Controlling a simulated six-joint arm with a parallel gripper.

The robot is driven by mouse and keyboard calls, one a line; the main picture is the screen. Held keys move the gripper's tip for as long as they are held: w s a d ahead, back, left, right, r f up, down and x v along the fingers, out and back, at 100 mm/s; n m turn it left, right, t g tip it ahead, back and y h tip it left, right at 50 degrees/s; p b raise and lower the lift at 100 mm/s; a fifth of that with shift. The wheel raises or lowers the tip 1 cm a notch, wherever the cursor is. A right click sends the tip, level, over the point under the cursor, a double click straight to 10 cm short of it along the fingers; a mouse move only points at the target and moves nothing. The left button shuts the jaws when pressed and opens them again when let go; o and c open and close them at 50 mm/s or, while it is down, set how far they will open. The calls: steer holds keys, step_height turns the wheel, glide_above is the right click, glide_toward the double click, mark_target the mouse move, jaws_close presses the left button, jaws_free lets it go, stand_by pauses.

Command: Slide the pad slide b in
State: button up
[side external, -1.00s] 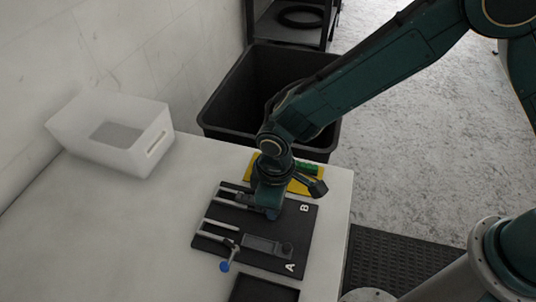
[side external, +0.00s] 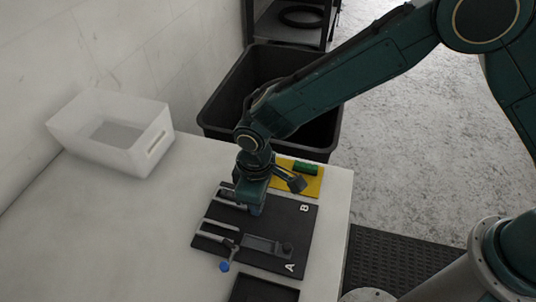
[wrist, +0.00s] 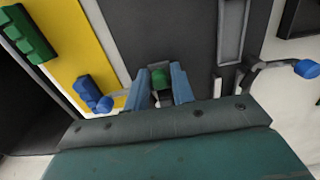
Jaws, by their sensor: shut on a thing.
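The black board (side external: 307,225) lies on the white table, with lanes marked A and B and pale rails at its left side. My gripper (side external: 256,211) is down over lane B, and its blue fingers (wrist: 160,92) are shut on pad slide b. In the wrist view a dark grey part of pad slide b (wrist: 166,70) shows around the fingertips, with a green piece between them. The rest of it is hidden by the gripper. The other slide (side external: 266,246), in lane A, lies apart from my gripper and also shows in the wrist view (wrist: 231,35).
A yellow mat (side external: 312,187) behind the board holds a green block (side external: 305,168) and a blue part (wrist: 92,95). A blue-tipped lever (side external: 224,266) stands at the front edge. A black tray (side external: 262,291), white bin (side external: 140,150) and large black bin (side external: 225,122) surround the board.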

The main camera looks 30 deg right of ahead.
steer(key=shift+w, duration=0.1)
steer(key=o, duration=0.5)
steer(key=shift+o, duration=0.2)
steer(key=shift+r, duration=0.1)
steer(key=shift+w+r, duration=0.15)
steer(key=shift+r, duration=1.15)
steer(key=shift+s+r, duration=0.2)
steer(key=shift+r, duration=0.7)
steer(key=shift+s+d, duration=0.1)
steer(key=s+d+r, duration=0.3)
steer(key=s+d, duration=0.1)
